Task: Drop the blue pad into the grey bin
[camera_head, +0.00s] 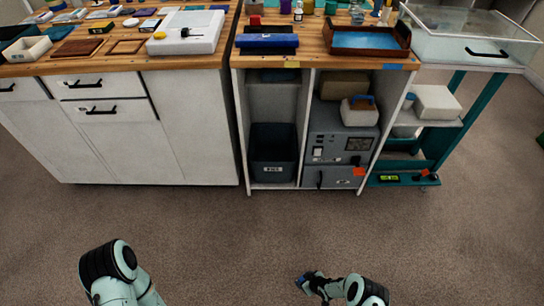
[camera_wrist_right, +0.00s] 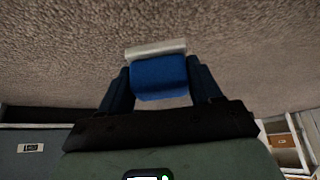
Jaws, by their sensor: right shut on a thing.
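The blue pad (camera_wrist_right: 158,76), with a pale layer along one edge, is held between the two dark fingers of my right gripper (camera_wrist_right: 160,84) in the right wrist view. In the head view my right gripper (camera_head: 308,284) is small, low in the picture over the carpet, and the pad is a small blue spot there. The grey bin (camera_head: 273,146) is a dark, open-topped bin with a white label, standing in the lower left bay of the middle cabinet. The gripper is well apart from it. My left arm shows at the lower left, but its gripper is not visible.
Open carpet (camera_head: 215,225) lies between my arms and the cabinets. A shelf (camera_head: 272,85) spans the bay above the bin. A grey machine (camera_head: 340,140) fills the bay to the right. A teal-framed cart (camera_head: 440,140) stands farther right, a white cabinet (camera_head: 150,130) left.

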